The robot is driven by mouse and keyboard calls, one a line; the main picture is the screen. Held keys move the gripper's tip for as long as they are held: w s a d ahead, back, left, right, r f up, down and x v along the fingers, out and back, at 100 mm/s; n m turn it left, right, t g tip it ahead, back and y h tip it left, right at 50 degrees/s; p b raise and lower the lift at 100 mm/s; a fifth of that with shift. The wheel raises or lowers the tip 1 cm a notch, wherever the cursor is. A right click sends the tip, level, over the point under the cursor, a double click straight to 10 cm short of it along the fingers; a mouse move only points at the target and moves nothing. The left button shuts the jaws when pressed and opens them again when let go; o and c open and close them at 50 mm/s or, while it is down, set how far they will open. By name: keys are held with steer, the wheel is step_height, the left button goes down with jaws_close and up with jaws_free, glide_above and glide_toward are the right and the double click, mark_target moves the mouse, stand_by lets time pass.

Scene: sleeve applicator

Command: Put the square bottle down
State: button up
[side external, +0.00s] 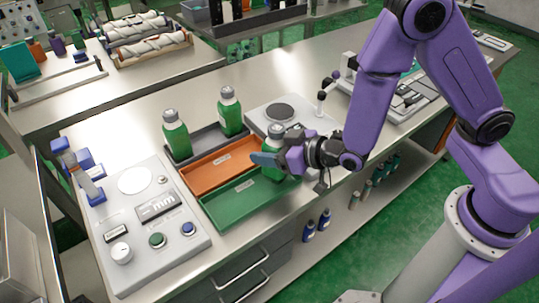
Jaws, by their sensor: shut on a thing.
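My gripper (270,159) reaches in from the right and is shut on a green bottle with a grey cap (274,144), taken as the square bottle. The gripper's blue-grey finger hides the bottle's middle. The bottle is upright, over or at the right end of the green tray (236,199) and next to the orange tray (214,166). I cannot tell whether its base touches anything. Two similar green bottles, one on the left (176,136) and one further back (229,112), stand upright at the dark grey tray (205,139).
A grey device with a round plate (279,112) stands close behind the held bottle. A control panel with knobs and a display (150,217) lies left of the trays. The bench's front edge runs close by the green tray. The green tray's left part is clear.

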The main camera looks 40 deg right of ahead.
steer(key=shift+f, duration=1.15)
steer(key=shift+f, duration=0.1)
steer(key=o, duration=1.4)
steer(key=shift+o, duration=0.2)
steer(key=shift+s+d+r, duration=0.1)
steer(key=shift+s+r, duration=0.1)
steer(key=shift+s, duration=0.1)
steer(key=v, duration=1.1)
steer(key=shift+d, duration=0.15)
steer(key=shift+s+r, duration=0.1)
